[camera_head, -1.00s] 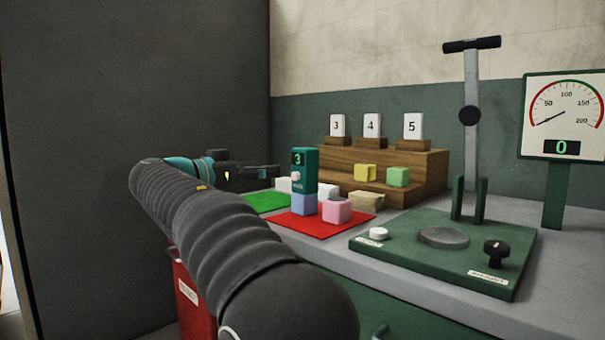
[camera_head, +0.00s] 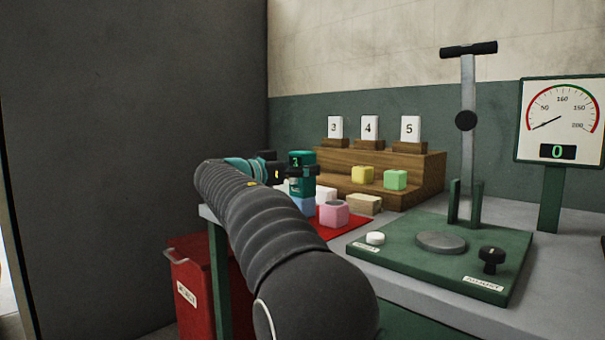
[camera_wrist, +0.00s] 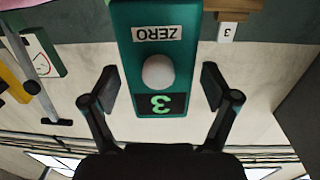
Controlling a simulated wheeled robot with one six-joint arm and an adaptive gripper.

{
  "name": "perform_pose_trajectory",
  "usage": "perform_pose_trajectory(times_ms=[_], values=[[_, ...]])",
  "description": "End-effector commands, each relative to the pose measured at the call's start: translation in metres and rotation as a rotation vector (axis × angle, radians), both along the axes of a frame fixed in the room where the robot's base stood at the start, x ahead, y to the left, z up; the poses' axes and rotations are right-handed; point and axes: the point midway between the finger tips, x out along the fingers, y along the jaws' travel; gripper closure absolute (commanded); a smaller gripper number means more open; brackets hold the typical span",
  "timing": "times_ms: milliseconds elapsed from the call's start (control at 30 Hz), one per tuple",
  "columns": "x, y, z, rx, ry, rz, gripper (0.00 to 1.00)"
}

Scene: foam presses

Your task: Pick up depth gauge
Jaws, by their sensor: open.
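The depth gauge (camera_head: 302,188) is a teal box with a dark display reading 3. In the head view it stands upright on a blue foam block (camera_head: 303,205), partly hidden by my arm and gripper. In the wrist view the gauge (camera_wrist: 150,70) appears upside down, with a white button and a ZERO label. My gripper (camera_wrist: 157,88) is open, with one finger on each side of the gauge's display end. Gaps show between both fingers and the gauge. The gripper also shows at the gauge in the head view (camera_head: 290,168).
A pink foam block (camera_head: 334,214) stands on a red mat (camera_head: 350,229) right of the gauge. A wooden stepped rack (camera_head: 425,175) holds yellow and green blocks behind. A green press base (camera_head: 400,258) is at right. A red bin (camera_head: 198,265) stands below the table's left end.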

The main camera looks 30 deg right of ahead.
Motion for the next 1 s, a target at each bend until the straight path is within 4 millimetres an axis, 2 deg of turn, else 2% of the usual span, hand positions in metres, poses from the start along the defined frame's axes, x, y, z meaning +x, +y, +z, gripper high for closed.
perform_pose_trajectory(times_ms=[100, 267, 367, 500, 600, 867, 1000], values=[[0.0023, -0.0078, 0.0, 0.0, 0.0, 0.0, 0.14], [0.0025, -0.0075, -0.0003, 0.0, 0.0, 0.001, 0.14], [0.0023, -0.0073, -0.0002, 0.0, 0.0, 0.001, 0.34], [0.0023, -0.0072, -0.0001, 0.0, 0.0, 0.001, 0.69], [0.0021, -0.0072, 0.0004, 0.0, 0.0, 0.001, 0.91], [0.0021, -0.0071, 0.0016, -0.001, -0.001, 0.001, 0.91], [0.0023, -0.0071, 0.0086, 0.0, -0.001, 0.001, 0.91]])
